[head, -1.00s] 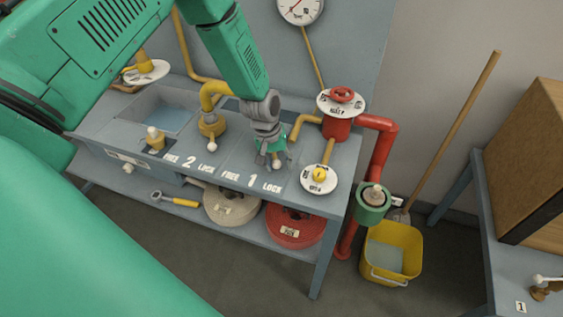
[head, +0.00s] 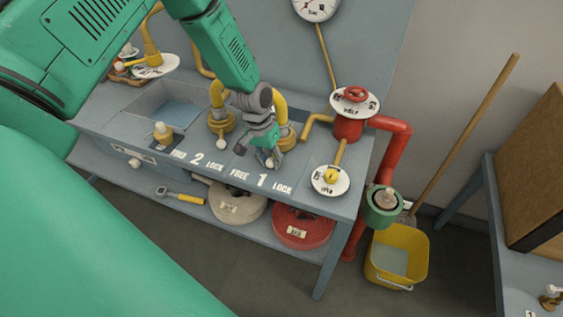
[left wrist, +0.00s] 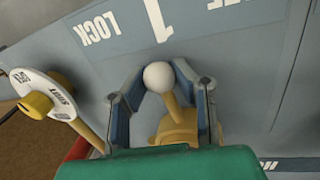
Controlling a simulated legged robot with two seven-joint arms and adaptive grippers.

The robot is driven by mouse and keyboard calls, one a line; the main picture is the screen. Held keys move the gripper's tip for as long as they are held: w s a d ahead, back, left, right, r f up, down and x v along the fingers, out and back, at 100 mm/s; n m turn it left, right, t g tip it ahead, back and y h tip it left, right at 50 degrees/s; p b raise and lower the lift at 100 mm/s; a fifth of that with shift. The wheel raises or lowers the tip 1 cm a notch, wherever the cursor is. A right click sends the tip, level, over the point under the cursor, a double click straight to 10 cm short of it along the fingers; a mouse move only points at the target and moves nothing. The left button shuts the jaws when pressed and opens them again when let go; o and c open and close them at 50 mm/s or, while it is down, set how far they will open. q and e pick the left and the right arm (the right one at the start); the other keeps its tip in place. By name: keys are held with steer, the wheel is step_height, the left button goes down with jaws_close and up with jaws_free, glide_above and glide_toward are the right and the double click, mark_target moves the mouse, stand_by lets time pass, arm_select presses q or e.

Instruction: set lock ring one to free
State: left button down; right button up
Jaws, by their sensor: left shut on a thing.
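Lock ring one (head: 287,138) is a yellow collar on a bent yellow pipe, partly hidden behind my left gripper. Its lever ends in a white ball (left wrist: 158,76). My left gripper (head: 267,157) is shut on this lever, with a finger on either side of the ball in the left wrist view (left wrist: 160,88). The lever points roughly at the "1" (head: 262,181), between the FREE mark (head: 239,174) and the LOCK mark (head: 282,188). My right gripper is not in view.
Lock ring two (head: 222,122), with its own white ball, stands to the left. To the right are a white dial with a yellow knob (head: 331,179) and a red valve (head: 351,127). A yellow bucket (head: 396,256) and a broom stand on the floor.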

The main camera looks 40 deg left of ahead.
mark_target(258, 161)
arm_select(q)
steer(key=shift+w+a+r+m, duration=0.15)
steer(key=shift+a+m, duration=0.75)
steer(key=shift+a, duration=0.25)
steer(key=shift+a+m+g+b, duration=0.3)
steer(key=shift+a+m+b, duration=0.4)
steer(key=shift+m, duration=0.4)
steer(key=shift+w+a+r+m, duration=0.1)
steer(key=shift+w+a+m, duration=0.05)
steer(key=shift+a+m, duration=0.95)
steer(key=c, duration=1.3)
jaws_free()
steer(key=shift+d, duration=0.15)
steer(key=shift+o, duration=0.2)
steer(key=shift+s+d, duration=0.1)
steer(key=shift+s, duration=0.1)
steer(key=shift+b, duration=0.3)
